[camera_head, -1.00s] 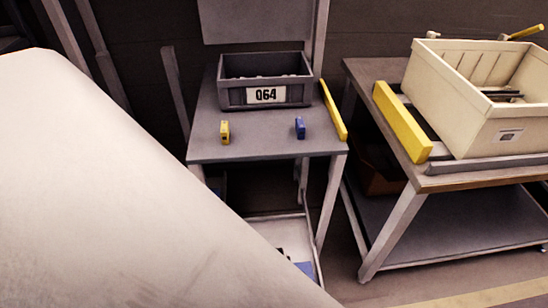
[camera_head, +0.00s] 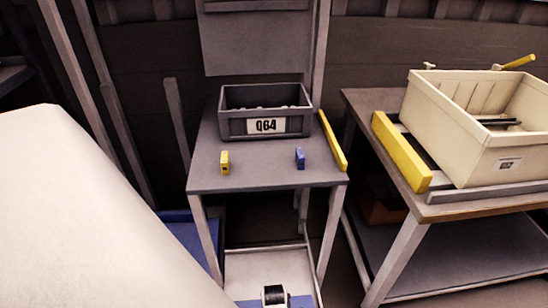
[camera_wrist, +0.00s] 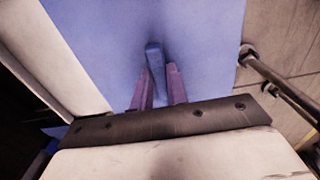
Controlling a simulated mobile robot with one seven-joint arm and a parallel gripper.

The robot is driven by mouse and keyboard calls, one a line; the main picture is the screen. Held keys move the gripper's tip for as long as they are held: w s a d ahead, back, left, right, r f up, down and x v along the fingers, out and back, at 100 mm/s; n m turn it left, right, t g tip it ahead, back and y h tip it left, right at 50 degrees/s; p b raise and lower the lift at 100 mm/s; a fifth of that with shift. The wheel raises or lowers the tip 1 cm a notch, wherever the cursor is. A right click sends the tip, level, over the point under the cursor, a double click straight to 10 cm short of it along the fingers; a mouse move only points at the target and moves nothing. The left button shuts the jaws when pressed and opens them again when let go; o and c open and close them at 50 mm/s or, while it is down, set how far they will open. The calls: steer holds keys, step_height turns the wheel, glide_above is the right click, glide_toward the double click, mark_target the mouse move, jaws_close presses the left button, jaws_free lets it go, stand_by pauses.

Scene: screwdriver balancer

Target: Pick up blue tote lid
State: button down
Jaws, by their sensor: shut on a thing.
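The blue tote lid (camera_wrist: 205,40) fills the middle of the wrist view as a broad flat blue panel. A short raised blue grip (camera_wrist: 154,58) stands up from it. My gripper (camera_wrist: 158,80) is shut on this grip, with one finger on each side. In the head view a blue panel (camera_head: 188,236) shows at the left of the grey table, partly hidden by my pale arm; it looks like the lid, but I cannot be sure. My gripper is hidden in the head view.
A bench (camera_head: 440,212) at right carries a cream crate (camera_head: 470,130). A metal rod (camera_wrist: 285,88) runs right of the lid.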

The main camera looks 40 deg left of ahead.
steer(key=shift+r, duration=0.1)
step_height(320, 180, up, 20)
steer(key=p, duration=0.1)
stand_by(0.4)
